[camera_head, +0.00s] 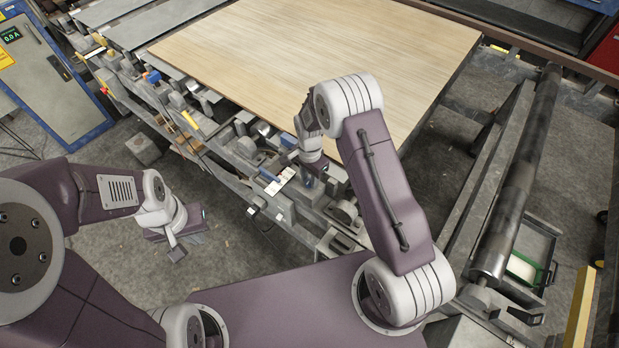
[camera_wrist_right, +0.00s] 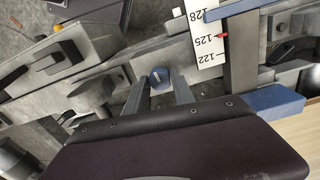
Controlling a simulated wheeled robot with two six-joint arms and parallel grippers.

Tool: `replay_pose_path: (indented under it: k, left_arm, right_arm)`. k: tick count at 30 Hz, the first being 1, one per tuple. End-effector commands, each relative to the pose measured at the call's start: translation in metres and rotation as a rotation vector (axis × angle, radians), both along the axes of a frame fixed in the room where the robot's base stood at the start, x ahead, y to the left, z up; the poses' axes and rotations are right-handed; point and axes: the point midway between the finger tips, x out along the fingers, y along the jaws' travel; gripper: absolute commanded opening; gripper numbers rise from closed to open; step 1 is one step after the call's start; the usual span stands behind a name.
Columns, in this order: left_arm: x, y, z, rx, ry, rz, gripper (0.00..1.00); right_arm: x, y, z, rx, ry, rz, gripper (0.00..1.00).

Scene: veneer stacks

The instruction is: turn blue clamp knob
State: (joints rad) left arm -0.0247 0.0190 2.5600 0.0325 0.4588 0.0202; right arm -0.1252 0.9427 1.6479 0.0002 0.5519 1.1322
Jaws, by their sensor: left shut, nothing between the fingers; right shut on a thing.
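The blue clamp knob (camera_wrist_right: 159,79) is small and round with a pale mark on its face. In the right wrist view it sits between the fingertips of my right gripper (camera_wrist_right: 160,88), which is shut on it. In the head view my right gripper (camera_head: 314,178) is low at the near edge of the machine, and I cannot make out the knob there. My left gripper (camera_head: 177,248) is shut and empty above the floor, away from the machine.
A white scale (camera_wrist_right: 206,40) with a red pointer (camera_wrist_right: 221,36) near 125 stands beside the knob. A blue-tipped bar (camera_wrist_right: 272,100) lies to its right. A large veneer stack (camera_head: 300,50) lies behind my right arm. A roller (camera_head: 515,180) stands at right. Bare floor surrounds my left gripper.

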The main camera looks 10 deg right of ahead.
Motion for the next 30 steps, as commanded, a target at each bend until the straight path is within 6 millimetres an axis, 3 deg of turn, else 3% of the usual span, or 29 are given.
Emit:
replay_pose_path:
  k: [10, 26, 27, 29, 30]
  left_arm:
    - [0.0, 0.0, 0.0004, 0.0, 0.0, 0.0, 0.0]
    - [0.0, 0.0, 0.0004, 0.0, 0.0, 0.0, 0.0]
    - [0.0, 0.0, 0.0004, 0.0, 0.0, 0.0, 0.0]
    - [0.0, 0.0, 0.0004, 0.0, 0.0, 0.0, 0.0]
    - [0.0, 0.0, 0.0004, 0.0, 0.0, 0.0, 0.0]
  right_arm:
    - [0.0019, -0.0002, 0.0014, 0.0, -0.006, -0.121, 0.0]
    - [0.0019, 0.0, 0.0015, 0.001, -0.006, -0.142, 0.0]
    - [0.0019, 0.0, 0.0015, 0.001, -0.006, -0.142, 0.38]
    - [0.0017, 0.0, 0.0013, 0.001, -0.005, -0.142, 0.52]
    - [0.0014, 0.0, 0.0012, 0.0, -0.004, -0.142, 0.52]
